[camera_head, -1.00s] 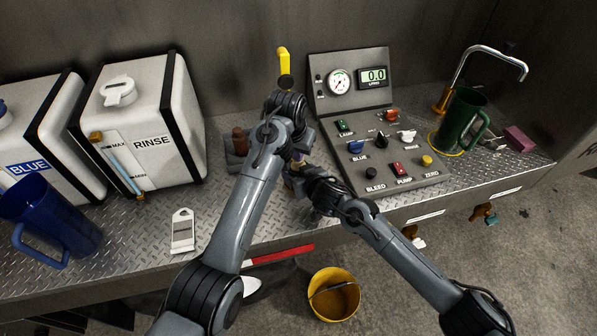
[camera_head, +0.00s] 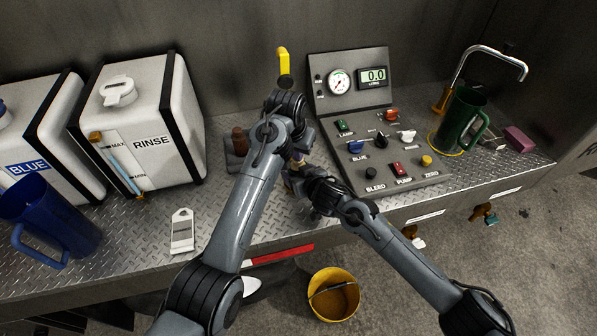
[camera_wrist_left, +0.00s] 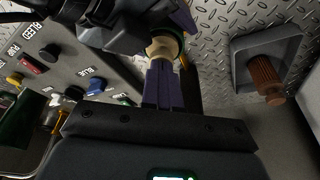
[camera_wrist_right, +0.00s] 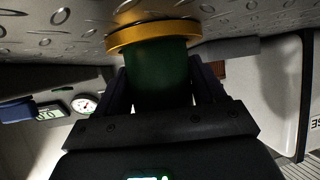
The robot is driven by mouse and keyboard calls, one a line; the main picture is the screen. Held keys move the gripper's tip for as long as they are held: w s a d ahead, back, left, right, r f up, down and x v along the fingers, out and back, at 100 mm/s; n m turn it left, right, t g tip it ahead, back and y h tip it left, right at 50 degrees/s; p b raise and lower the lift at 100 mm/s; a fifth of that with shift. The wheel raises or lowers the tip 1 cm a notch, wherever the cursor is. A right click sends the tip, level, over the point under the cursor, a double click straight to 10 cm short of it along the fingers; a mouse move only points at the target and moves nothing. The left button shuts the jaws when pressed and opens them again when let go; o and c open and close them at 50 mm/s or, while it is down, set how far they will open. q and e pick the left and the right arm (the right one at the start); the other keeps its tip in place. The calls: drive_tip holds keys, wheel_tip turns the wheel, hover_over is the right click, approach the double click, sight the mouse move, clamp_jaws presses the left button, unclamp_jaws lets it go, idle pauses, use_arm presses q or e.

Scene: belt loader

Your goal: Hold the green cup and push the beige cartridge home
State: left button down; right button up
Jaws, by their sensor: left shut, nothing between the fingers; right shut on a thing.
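My right gripper (camera_wrist_right: 158,88) is shut on the green cup (camera_wrist_right: 157,72), a dark green cylinder with a yellow ring at one end, in the right wrist view. My left gripper (camera_wrist_left: 163,68) is shut and empty, its fingertips at the beige cartridge (camera_wrist_left: 164,46). The cartridge's rounded beige end shows just beyond the tips. They look in contact, but I cannot tell how deep the cartridge sits. In the head view both grippers meet over the bench's front part, left of the control panel, and my arms hide most of the cup and cartridge.
The control panel (camera_head: 431,180) stands close to the right. A brown cylinder (camera_head: 239,141) sits in a grey holder behind my left arm. A rinse tank (camera_head: 186,110) and blue jug (camera_head: 58,222) are left, a green jug (camera_head: 462,118) right. A yellow bucket (camera_head: 334,300) is below.

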use_arm(q)
wheel_tip(320, 180, up, 12)
idle(0.7)
drive_tip(key=shift+f, duration=0.1)
idle(0.5)
use_arm(e)
drive_tip(key=o, duration=1.3)
drive_tip(key=shift+s, duration=0.1)
